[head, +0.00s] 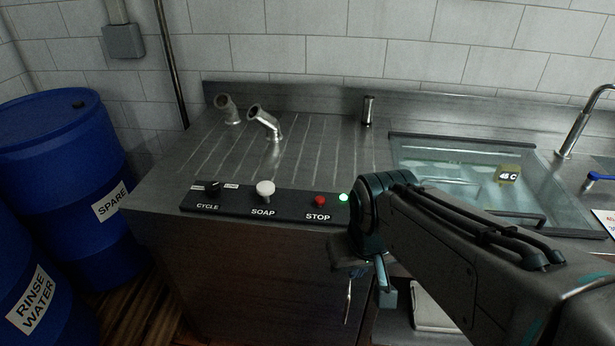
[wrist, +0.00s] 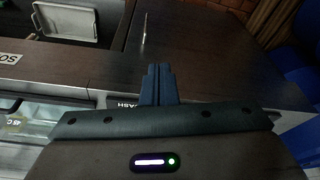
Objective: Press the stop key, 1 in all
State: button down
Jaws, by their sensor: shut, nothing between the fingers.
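The stop key is a small red button (head: 320,201) above the word STOP on a black control panel (head: 288,207) along the front edge of the steel counter. A green light (head: 343,197) glows just right of it. My gripper (head: 386,294) hangs in front of the counter, to the right of and lower than the stop key, apart from it. In the wrist view my gripper's fingers (wrist: 158,72) are together and empty. The stop key does not show in the wrist view. My arm covers the area right of the panel.
A glass-lidded basin (head: 470,170) marked 45 C is at the right. Bent metal pipes (head: 265,122) stand on the counter. Blue barrels (head: 62,150) stand at the left.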

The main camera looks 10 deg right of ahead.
jog(key=w+d+r+n+t+h+p, duration=0.2)
jog(key=w+d+r+p, duration=0.2)
jog(key=w, duration=0.4)
jog(key=n+t+y+p, duration=0.3)
jog(key=n+y+p, duration=0.3)
jog(key=n+p, duration=0.55)
send_over(323, 201)
jog(key=shift+r+n, duration=0.25)
jog(key=shift+r, duration=0.1)
notch_tip(323, 201, down, 9)
jog(key=b, duration=0.9)
jog(key=shift+r, duration=0.1)
